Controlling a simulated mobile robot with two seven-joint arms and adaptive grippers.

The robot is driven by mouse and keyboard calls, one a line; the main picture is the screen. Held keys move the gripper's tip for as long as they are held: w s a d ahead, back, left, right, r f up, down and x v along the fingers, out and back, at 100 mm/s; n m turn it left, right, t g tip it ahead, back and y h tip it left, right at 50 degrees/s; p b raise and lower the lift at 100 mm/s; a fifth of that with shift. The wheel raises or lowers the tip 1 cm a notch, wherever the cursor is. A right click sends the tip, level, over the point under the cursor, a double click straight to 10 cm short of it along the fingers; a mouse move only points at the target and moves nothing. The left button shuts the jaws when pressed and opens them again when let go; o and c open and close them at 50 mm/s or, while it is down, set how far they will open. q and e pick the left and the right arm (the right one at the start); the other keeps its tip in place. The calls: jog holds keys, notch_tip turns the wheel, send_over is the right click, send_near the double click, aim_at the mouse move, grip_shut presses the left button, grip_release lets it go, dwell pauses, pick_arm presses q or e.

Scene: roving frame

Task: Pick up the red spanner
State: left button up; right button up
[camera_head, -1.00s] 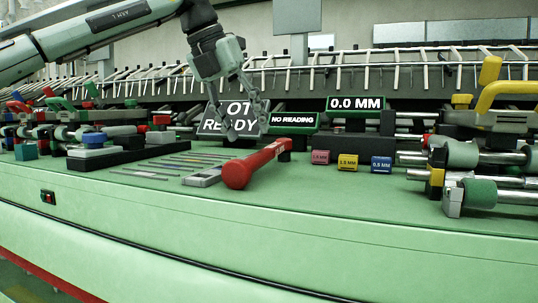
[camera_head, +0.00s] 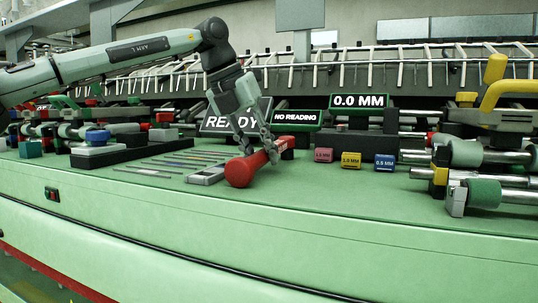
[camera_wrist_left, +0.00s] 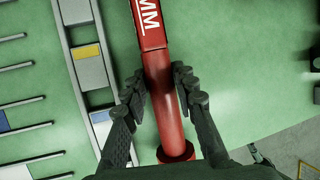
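The red spanner (camera_head: 243,170) lies on the green bench top in the head view, its thick round end toward the front edge. White lettering shows on its far part. In the left wrist view the red spanner (camera_wrist_left: 162,85) runs top to bottom between the fingers. My left gripper (camera_head: 260,148) is down at the spanner, pointing downward. In the wrist view my left gripper (camera_wrist_left: 160,82) has one finger on each side of the shaft, open, with narrow gaps; contact cannot be made out. My right gripper is not in view.
A grey slotted gauge (camera_head: 206,176) lies close left of the spanner, beside several thin strips. Pink (camera_head: 323,155), yellow (camera_head: 351,160) and blue (camera_head: 384,162) blocks stand to the right. A "NO READING" display (camera_head: 297,117) stands behind. The bench front right is clear.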

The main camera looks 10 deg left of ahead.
pick_arm(q)
grip_shut()
jog(key=shift+r, duration=0.15)
